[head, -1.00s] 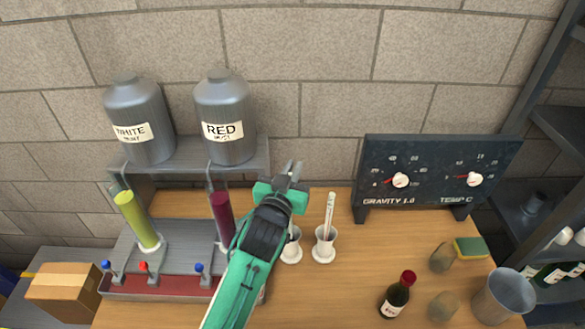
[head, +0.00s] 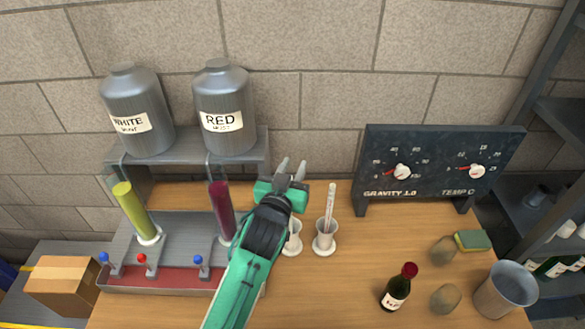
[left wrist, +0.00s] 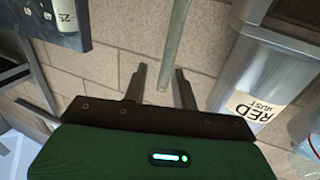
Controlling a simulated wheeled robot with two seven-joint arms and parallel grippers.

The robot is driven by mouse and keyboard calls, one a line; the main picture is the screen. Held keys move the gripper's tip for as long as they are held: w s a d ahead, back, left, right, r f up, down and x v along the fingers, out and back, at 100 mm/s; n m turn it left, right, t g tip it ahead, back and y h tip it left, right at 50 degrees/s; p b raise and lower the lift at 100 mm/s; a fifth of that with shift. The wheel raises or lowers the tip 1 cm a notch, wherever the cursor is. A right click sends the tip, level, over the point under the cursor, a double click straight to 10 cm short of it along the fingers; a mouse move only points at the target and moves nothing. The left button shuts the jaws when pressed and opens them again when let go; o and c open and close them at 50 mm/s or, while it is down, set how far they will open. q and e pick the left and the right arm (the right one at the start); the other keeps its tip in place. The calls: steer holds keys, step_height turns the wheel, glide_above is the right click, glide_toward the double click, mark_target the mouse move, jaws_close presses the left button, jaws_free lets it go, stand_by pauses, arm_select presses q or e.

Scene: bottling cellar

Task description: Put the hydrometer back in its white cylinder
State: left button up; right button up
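My left gripper (head: 290,167) points toward the wall beside the rack, with a gap between its fingers. It hides part of the left white cylinder (head: 292,245). The right white cylinder (head: 324,244) stands close beside it. A slim white hydrometer (head: 331,203) stands upright in the right cylinder. In the left wrist view my left gripper (left wrist: 160,70) has its fingers apart. A thin pale rod (left wrist: 174,45) shows between them, with a gap to one finger. I cannot tell if this rod is the same hydrometer or touches the other finger. My right gripper is not in view.
Grey tanks marked white (head: 137,108) and red (head: 224,108) stand on the rack at left. A gauge panel (head: 437,160) stands at the back right. A dark bottle (head: 397,290), a metal cup (head: 505,290) and a sponge (head: 472,240) occupy the right side.

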arm_select(q)
steer(key=shift+o, duration=0.2)
steer(key=shift+s, duration=0.1)
steer(key=b+v, duration=0.3)
steer(key=v, duration=1)
steer(key=shift+s+a+b, duration=0.15)
steer(key=shift+s+b, duration=0.15)
steer(key=shift+s+f, duration=0.1)
